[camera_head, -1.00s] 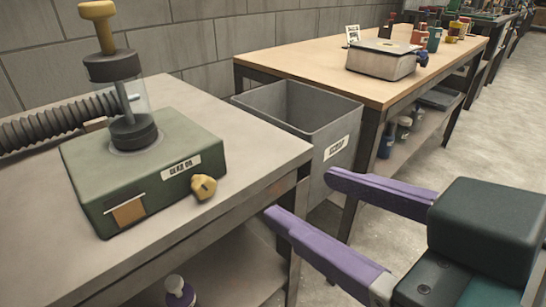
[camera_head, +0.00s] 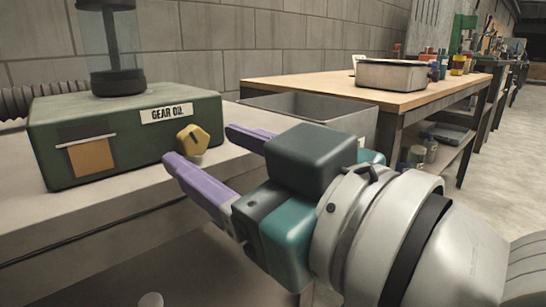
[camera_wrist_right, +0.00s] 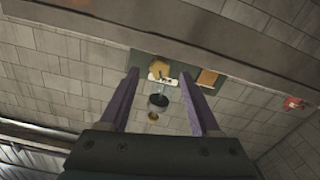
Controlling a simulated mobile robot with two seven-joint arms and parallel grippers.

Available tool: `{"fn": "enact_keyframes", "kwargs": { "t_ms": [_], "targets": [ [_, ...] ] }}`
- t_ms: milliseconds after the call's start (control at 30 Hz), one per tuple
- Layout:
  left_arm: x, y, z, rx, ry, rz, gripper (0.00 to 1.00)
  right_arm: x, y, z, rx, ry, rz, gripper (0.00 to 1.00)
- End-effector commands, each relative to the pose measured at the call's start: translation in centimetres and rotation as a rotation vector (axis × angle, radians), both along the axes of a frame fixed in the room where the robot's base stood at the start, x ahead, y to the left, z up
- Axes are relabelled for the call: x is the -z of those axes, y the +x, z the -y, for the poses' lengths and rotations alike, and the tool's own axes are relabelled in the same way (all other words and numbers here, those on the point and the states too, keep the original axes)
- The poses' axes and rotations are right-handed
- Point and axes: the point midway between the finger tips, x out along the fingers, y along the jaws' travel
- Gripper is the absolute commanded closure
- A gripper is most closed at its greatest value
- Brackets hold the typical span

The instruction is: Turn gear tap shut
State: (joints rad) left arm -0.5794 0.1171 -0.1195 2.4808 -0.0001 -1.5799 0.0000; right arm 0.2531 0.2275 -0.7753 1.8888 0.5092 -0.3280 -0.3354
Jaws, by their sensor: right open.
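The yellow tap (camera_head: 193,139) sticks out of the front of the green gear oil box (camera_head: 115,160), just right of its white label (camera_head: 166,112). My right gripper (camera_head: 203,145) is open, with purple fingers pointing at the box. One fingertip is just below and left of the tap, the other to its right. In the right wrist view the tap (camera_wrist_right: 160,71) shows in line with the gap between the fingertips. I cannot tell whether the fingertips reach past it or touch it. My left gripper is not in view.
The box stands on a grey bench (camera_head: 60,225) with a ribbed hose (camera_head: 40,101) behind it and a clear cylinder (camera_head: 110,42) on top. A grey scrap bin (camera_head: 350,120) is behind my right gripper. A wooden table (camera_head: 300,92) carries a metal case (camera_head: 395,75).

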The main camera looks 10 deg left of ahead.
Motion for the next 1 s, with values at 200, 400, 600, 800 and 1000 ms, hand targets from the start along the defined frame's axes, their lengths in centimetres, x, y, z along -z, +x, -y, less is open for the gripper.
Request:
{"fn": "enact_keyframes", "kwargs": {
  "t_ms": [200, 400, 600, 800, 1000],
  "targets": [
    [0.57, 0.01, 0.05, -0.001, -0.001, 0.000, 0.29, 0.04, 1.02, -1.31, 0.000, -0.001, 0.000, 0.36],
    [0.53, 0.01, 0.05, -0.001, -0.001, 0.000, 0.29, 0.01, 1.07, -1.33, 0.000, -0.002, 0.000, 0.36],
    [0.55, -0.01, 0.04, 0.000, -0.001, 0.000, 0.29, 0.01, 1.06, -1.32, 0.000, -0.001, -0.001, 0.54],
    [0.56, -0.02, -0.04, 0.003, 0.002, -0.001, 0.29, 0.01, 1.05, -1.31, 0.000, -0.001, -0.001, 0.77],
    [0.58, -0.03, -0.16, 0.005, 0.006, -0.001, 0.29, 0.02, 1.05, -1.31, 0.000, -0.001, -0.001, 0.99]
  ]
}}
